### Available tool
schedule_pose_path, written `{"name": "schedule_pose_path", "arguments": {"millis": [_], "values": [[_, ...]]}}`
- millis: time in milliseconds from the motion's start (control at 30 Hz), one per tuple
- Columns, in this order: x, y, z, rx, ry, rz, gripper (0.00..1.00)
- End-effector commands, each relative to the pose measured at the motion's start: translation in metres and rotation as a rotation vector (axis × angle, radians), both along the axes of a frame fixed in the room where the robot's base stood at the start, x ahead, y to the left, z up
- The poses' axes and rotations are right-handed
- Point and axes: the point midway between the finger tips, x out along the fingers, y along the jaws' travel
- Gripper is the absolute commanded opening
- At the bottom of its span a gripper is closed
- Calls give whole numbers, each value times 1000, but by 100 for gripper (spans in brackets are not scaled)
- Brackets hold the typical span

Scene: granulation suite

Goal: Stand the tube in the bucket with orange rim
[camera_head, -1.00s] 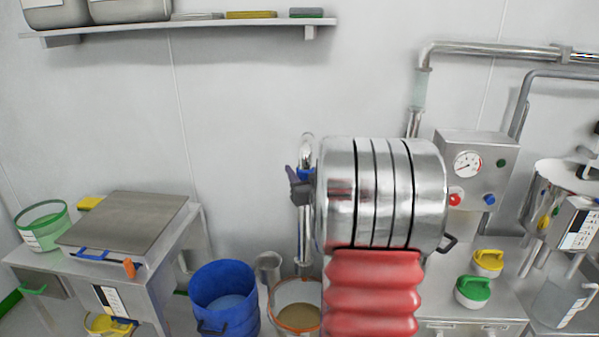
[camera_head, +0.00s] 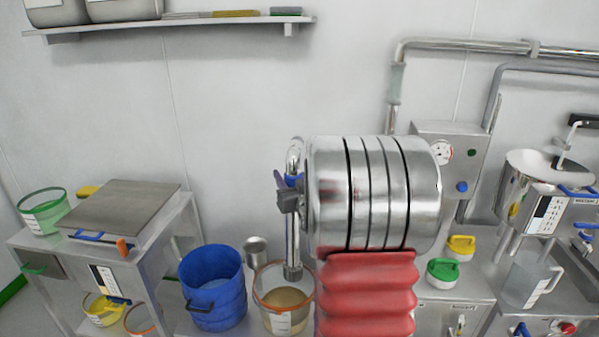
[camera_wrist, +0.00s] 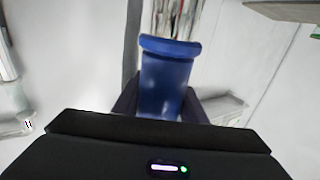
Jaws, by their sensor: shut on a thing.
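The tube (camera_head: 292,240) is a shiny metal pipe with a bent top and a blue part. My gripper (camera_head: 290,193) is shut on it at the blue part, left of my large metal arm link. The tube hangs upright. The bucket with orange rim (camera_head: 283,322) is clear-walled, with tan contents, on the floor side below. The tube's lower end overlaps the back of its opening in the head view; I cannot tell whether it is inside the rim. In the wrist view my gripper (camera_wrist: 162,103) has the blue part of the tube (camera_wrist: 168,75) between its fingers.
A blue bucket (camera_head: 212,290) stands just left of the orange-rimmed one, and a metal cup (camera_head: 256,250) stands behind. Another orange-rimmed container (camera_head: 140,322) shows partly at lower left. A steel table (camera_head: 60,252) is at left; a counter with machines (camera_head: 450,290) is at right.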

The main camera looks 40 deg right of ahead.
Motion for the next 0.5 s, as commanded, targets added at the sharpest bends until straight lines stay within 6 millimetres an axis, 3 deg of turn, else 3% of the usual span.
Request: {"name": "schedule_pose_path", "arguments": {"millis": [267, 500], "values": [[17, 43, -17, 5, -8, 28, 0], [36, 103, -43, 12, -9, 75, 0]]}}
